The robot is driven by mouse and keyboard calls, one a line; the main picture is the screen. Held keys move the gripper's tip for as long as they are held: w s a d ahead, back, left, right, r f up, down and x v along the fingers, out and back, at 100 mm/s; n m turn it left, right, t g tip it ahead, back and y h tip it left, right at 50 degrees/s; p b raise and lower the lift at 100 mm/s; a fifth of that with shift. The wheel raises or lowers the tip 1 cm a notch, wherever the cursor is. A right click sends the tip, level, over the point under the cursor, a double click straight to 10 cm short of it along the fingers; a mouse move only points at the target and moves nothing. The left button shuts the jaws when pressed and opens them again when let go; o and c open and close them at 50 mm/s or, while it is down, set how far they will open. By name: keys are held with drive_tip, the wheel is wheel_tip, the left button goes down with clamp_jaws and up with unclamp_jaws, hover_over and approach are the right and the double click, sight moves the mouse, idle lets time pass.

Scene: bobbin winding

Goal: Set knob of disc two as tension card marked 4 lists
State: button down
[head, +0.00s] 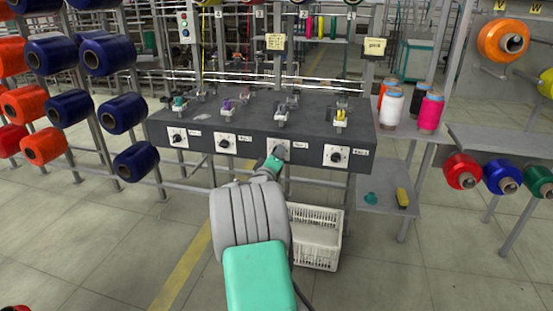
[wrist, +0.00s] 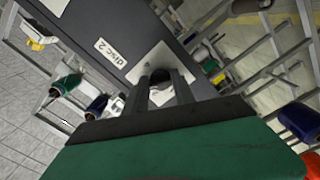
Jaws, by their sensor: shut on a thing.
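A dark machine box (head: 235,118) carries a row of several knobs on white dial plates along its front. My gripper (head: 276,160) is at the third dial plate (head: 281,147) from the left. In the wrist view the label beside this plate reads disc 2 (wrist: 112,52). My gripper's two fingers (wrist: 162,90) are shut on the dark knob (wrist: 160,75) in front of the white plate. The fingers hide most of the knob, and its pointer setting cannot be read. Two yellow cards, one left (head: 276,42) and one right (head: 375,46), hang above the box; their writing is too small to read.
A white crate (head: 316,236) stands on the floor under the box. A side table with white and pink cones (head: 431,112) adjoins the box at right. Racks of navy spools (head: 136,162) stand at left. Open floor lies in front.

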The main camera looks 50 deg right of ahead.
idle(0.4)
drive_tip(key=c, duration=1)
unclamp_jaws()
drive_tip(key=shift+c, duration=0.2)
drive_tip(key=v, duration=0.7)
drive_tip(key=shift+s+a+p, duration=0.2)
drive_tip(key=shift+a+p, duration=0.15)
drive_tip(key=shift+a, duration=0.05)
